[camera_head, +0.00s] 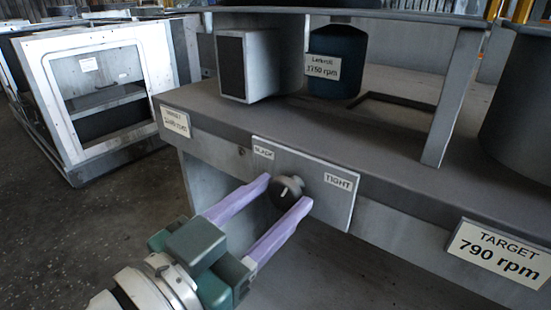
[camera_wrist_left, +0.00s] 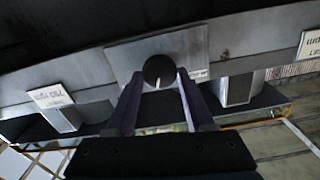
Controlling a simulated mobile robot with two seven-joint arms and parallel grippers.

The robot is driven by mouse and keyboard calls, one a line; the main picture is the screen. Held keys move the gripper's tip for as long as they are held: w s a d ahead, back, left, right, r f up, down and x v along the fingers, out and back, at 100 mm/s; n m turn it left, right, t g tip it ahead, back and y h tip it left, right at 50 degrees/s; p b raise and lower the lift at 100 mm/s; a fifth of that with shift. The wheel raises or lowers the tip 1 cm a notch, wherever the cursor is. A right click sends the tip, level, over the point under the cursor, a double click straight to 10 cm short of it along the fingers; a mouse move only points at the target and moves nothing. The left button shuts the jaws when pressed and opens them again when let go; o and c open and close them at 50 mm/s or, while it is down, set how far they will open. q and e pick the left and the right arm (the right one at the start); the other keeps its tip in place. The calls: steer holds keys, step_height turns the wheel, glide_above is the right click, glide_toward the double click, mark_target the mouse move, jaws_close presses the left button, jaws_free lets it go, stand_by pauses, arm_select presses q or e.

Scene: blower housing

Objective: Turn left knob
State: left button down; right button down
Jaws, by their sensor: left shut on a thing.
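The knob (camera_head: 289,184) is dark and round with a white pointer mark. It sits on a grey plate (camera_head: 330,206) labelled SLACK at the left and TIGHT at the right, on the front edge of the bench. My left gripper (camera_head: 286,190) has its two purple fingers on either side of the knob and is shut on it. In the left wrist view the knob (camera_wrist_left: 158,70) lies between the fingertips, its white mark pointing down in that picture. My right gripper is not in view.
A sign reading TARGET 790 rpm (camera_head: 497,253) is on the bench front at the right. A blue cylinder (camera_head: 337,60) and a grey box (camera_head: 262,66) stand on the bench (camera_head: 395,150). A white-framed cabinet (camera_head: 60,90) stands on the floor at the left.

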arm_select(q)
steer(key=m, duration=0.3)
steer(key=shift+m, duration=0.4)
steer(key=shift+d+m, duration=0.1)
steer(key=shift+m, duration=1.7)
steer(key=shift+c, duration=1.4)
jaws_free()
steer(key=shift+s, duration=0.1)
steer(key=p+v, duration=0.1)
steer(key=v, duration=0.9)
steer(key=shift+p, duration=0.4)
